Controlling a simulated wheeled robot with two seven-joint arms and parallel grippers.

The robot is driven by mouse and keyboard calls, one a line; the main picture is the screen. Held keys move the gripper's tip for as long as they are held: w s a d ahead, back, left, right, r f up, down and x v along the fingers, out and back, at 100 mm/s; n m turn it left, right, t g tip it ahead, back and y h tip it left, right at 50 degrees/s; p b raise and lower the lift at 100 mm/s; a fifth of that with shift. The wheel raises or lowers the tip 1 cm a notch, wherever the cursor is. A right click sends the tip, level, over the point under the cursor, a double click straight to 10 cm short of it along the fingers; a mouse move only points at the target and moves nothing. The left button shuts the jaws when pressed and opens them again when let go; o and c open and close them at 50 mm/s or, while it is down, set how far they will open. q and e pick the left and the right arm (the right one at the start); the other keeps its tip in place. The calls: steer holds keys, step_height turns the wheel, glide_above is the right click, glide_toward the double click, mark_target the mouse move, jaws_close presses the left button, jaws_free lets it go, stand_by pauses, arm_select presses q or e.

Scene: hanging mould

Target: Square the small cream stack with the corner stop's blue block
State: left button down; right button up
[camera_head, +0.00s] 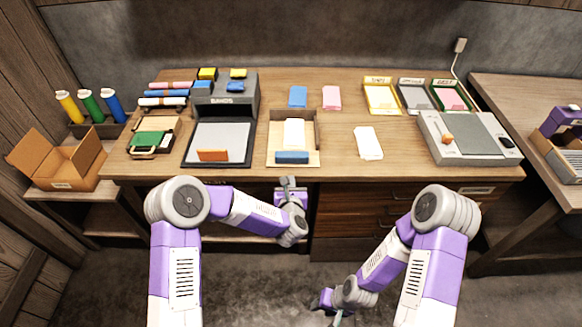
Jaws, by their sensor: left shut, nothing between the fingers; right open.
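The corner stop (311,116) is a wooden tray with raised walls at its back and right, near the middle of the desk. A small cream stack (294,131) lies in it, apart from the right wall. The blue block (292,157) lies crosswise at the tray's front, just before the stack. Another cream stack (368,142) lies on the bare desk to the right, slightly tilted. My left gripper (289,182) is shut and empty at the desk's front edge, just in front of the tray. My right gripper (338,318) is open, low over the floor, partly cut off.
A black stand with a grey pad (219,140) and brown block is left of the tray. A grey machine (468,138) and several framed trays stand at the right. The desk between tray and cream stack is clear.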

mark_target(291, 161)
arm_select(q)
steer(key=x, duration=0.7)
steer(key=shift+r+b, duration=0.35)
steer(key=shift+w, duration=0.75)
arm_select(e)
steer(key=shift+f, duration=0.5)
